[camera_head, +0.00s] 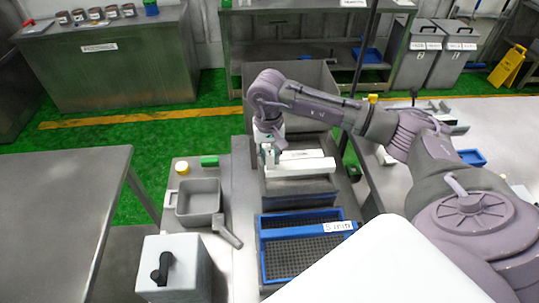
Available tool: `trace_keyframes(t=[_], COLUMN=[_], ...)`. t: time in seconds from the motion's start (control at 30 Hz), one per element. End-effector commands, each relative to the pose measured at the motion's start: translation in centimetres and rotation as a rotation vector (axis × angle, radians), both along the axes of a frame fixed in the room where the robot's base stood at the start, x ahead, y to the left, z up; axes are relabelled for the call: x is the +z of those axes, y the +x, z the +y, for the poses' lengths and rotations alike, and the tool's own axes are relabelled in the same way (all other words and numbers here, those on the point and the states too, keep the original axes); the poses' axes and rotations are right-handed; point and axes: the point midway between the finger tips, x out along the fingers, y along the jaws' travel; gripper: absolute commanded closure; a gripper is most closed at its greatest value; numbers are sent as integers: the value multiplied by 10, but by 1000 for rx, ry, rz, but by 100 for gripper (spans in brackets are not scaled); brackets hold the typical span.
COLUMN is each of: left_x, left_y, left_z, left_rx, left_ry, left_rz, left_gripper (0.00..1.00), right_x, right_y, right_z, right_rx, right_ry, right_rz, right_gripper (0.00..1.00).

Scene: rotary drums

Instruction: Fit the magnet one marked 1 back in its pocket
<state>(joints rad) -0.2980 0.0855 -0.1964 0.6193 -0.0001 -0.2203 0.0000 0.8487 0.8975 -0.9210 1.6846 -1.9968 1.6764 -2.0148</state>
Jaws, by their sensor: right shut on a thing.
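My right gripper (269,152) points down over the dark machine bed in the middle of the picture. It is shut on a pale bar-shaped piece (302,155), which I take for magnet one. Its mark is too small to read. Another long white bar (300,168) lies just in front of it, over dark stacked blocks (300,188). I cannot tell whether the two pieces touch, and I cannot make out a pocket. My left gripper is not in view.
A blue tray (264,262) with dark grids stands nearer, in front of the dark blocks. To the left are a grey bin (199,199), a yellow-topped jar (182,168) and a pale box with a black handle (175,268). A bare metal table (60,215) is at far left.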

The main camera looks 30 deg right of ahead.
Motion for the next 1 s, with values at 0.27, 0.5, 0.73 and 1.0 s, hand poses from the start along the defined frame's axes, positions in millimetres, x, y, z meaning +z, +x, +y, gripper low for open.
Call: trace_keyframes(t=[0.27,0.5,0.73,1.0], left_x=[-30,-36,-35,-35], left_y=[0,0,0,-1], left_z=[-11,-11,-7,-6], left_rx=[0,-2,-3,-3], left_ry=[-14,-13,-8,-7], left_rz=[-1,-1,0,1], left_gripper=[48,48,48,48], right_x=[-31,-37,-37,-37], right_y=[0,1,0,0], right_z=[0,0,0,0], right_rx=[-1,-1,-1,-1], right_ry=[-1,0,-1,0], right_rz=[-2,-2,-2,-1], right_gripper=[100,100,100,100])
